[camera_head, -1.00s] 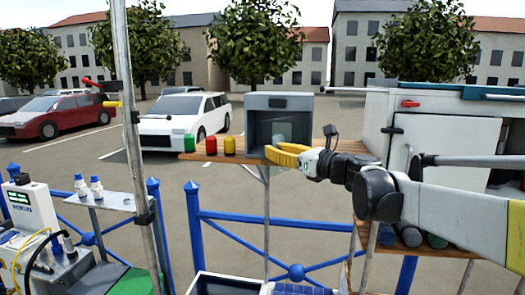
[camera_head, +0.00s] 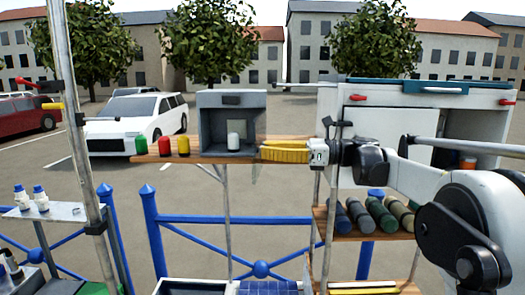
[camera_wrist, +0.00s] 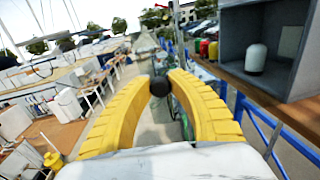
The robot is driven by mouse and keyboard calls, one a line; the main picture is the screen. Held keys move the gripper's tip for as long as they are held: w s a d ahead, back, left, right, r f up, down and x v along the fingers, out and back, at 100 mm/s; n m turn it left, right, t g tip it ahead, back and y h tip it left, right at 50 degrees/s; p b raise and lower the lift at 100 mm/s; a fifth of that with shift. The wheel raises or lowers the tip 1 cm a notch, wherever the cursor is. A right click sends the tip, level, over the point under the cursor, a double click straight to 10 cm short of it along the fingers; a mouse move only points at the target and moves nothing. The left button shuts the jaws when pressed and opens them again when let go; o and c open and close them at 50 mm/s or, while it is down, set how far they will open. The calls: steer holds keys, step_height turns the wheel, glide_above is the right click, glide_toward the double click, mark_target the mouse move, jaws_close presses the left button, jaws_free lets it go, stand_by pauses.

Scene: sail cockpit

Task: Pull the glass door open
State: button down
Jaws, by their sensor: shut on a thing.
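The small grey cabinet (camera_head: 205,122) stands on a wooden shelf, its front uncovered. A white rounded canister (camera_head: 233,140) stands inside; it also shows in the wrist view (camera_wrist: 257,58). The clear glass door (camera_head: 255,169) is hard to make out; it shows as a faint pane by the cabinet's right front, swung out from the opening. My gripper (camera_head: 264,152) is in front of the cabinet's right side. In the wrist view its yellow fingers close on a dark round knob (camera_wrist: 160,86). The fingers hide part of the door.
Green, red and yellow jars (camera_head: 166,147) stand on the shelf left of the cabinet. A blue railing (camera_head: 190,219) runs below. A white locker (camera_head: 390,128) and a rack of rolled cylinders (camera_head: 362,215) are at the right. A metal pole (camera_head: 75,130) stands at left.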

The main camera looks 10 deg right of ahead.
steer(key=shift+r, duration=0.1)
steer(key=c, duration=1.2)
jaws_free()
steer(key=v, duration=1.2)
